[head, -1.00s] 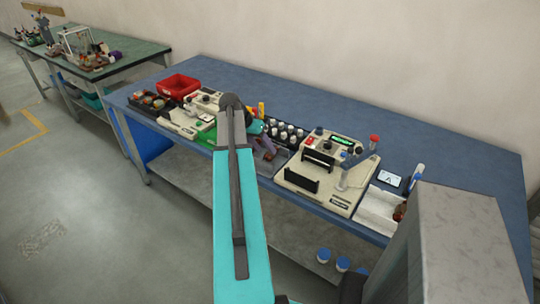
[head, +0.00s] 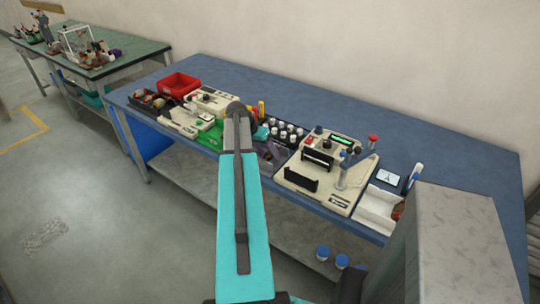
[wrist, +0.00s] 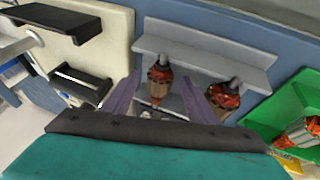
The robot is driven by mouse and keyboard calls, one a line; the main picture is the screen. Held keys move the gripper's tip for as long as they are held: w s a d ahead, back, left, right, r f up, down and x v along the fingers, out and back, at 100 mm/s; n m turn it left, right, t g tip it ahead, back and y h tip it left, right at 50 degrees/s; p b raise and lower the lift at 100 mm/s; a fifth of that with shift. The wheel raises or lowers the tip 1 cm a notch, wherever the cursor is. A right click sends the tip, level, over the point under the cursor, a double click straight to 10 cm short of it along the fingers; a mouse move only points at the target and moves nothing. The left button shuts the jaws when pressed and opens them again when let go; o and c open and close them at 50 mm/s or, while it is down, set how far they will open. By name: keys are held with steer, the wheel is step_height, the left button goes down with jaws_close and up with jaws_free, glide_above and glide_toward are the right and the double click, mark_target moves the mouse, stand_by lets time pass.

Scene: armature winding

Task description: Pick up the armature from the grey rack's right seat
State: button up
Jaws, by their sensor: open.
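The grey rack (wrist: 205,46) shows in the wrist view with two armatures with dark shafts and copper-red windings. One armature (wrist: 159,76) is on the seat nearer the cream machine and lies between my gripper's two purple fingers. The other armature (wrist: 224,97) is on the seat nearer the green bin, outside the right finger. My gripper (wrist: 158,88) is open, with a finger on each side of the first armature; I cannot tell whether they touch it. In the head view my arm hides most of the rack.
A red bin (head: 178,84) and a black rack of white-capped bottles (head: 288,132) are on the blue bench (head: 400,135).

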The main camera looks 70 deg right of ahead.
mark_target(268, 151)
steer(key=shift+c, duration=0.5)
steer(key=c, duration=1.2)
steer(key=shift+r, duration=0.15)
steer(key=shift+r+b, duration=1.25)
steer(key=shift+r, duration=3.6)
steer(key=shift+w, duration=0.1)
